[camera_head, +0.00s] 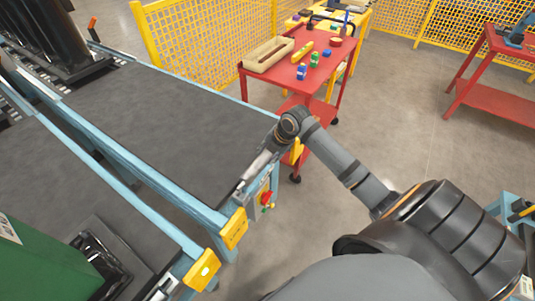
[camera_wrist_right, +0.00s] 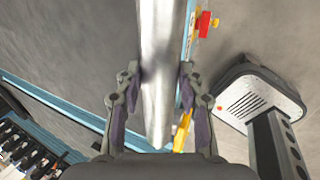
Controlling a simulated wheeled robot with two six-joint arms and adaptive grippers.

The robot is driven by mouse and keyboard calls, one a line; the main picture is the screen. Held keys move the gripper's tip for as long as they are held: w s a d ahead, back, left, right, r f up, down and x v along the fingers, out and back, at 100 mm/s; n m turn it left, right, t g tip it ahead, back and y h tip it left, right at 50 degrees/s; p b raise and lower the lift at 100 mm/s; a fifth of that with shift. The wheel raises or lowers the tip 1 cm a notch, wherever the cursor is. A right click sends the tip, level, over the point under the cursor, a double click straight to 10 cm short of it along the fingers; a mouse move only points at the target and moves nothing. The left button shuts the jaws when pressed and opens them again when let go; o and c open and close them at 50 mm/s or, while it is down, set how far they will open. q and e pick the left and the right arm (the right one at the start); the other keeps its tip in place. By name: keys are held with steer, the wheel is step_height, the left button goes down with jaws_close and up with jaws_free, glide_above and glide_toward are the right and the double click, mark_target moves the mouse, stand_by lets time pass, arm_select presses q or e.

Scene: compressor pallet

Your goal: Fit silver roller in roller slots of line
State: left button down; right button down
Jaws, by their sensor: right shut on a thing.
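The silver roller (camera_wrist_right: 158,60) is a long shiny bar between the two fingers of my right gripper (camera_wrist_right: 158,105) in the wrist view. The gripper is shut on it. In the head view my right gripper (camera_head: 262,162) points down and left at the right end corner of the conveyor line (camera_head: 160,122), which has a dark belt and a blue frame. The roller is hard to tell from the gripper there, and I cannot tell whether it sits in the slots. The slots are not clearly seen. My left gripper is not in view.
Yellow tags (camera_head: 234,229) and a red button (camera_head: 266,198) are at the line's end. A second belt with a green box (camera_head: 40,262) is at lower left. A red cart (camera_head: 262,78) with a tray and small parts stands behind. Open floor lies to the right.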

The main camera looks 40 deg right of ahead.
steer(key=shift+r, duration=0.15)
steer(key=shift+f+b, duration=1.75)
steer(key=shift+f, duration=1.2)
steer(key=c, duration=0.7)
jaws_free()
steer(key=shift+c, duration=0.2)
steer(key=v, duration=1.2)
